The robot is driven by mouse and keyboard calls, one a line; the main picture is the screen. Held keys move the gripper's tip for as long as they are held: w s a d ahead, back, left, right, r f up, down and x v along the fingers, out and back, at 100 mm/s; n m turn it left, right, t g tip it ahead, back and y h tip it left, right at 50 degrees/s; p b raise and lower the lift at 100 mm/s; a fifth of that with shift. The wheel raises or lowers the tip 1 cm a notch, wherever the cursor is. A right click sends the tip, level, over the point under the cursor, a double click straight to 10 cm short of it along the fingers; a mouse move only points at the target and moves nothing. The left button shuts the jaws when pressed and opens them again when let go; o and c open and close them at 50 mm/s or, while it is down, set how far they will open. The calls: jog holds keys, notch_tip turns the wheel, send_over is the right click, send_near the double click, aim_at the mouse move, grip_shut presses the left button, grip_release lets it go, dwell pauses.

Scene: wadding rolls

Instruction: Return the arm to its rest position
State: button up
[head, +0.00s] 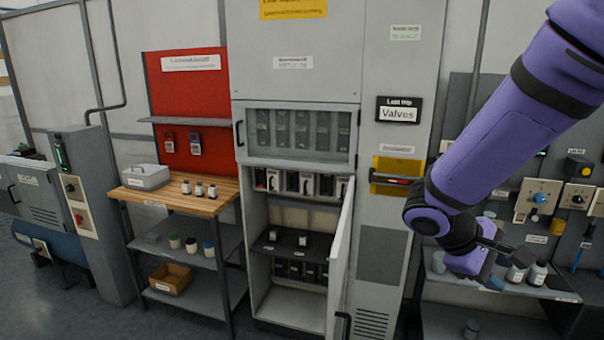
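My arm, purple with dark joint bands, comes in from the upper right and reaches down and left, then bends at a dark wrist joint. My gripper (509,270) is at its end, in front of the right-hand bench and its bottles. Its dark finger parts are small and partly merge with the bottles and bench behind, so I cannot tell whether it is open or shut. I see no object clearly held in it.
A grey cabinet (296,48) stands in the middle with its lower door (342,260) swung open toward me. White bottles (537,274) stand on the right bench near my gripper. A wooden-topped bench (160,197) is at left. Open floor (60,310) shows at lower left.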

jog(key=s+a+r+m+t+y, duration=0.3)
jog(key=s+r+m+t+y, duration=0.3)
jog(key=s+r+y, duration=0.3)
jog(key=s+r, duration=0.3)
jog(key=r, duration=0.2)
jog(key=shift+s+t+y, duration=0.2)
jog(key=shift+t+y, duration=0.1)
jog(key=shift+y, duration=0.1)
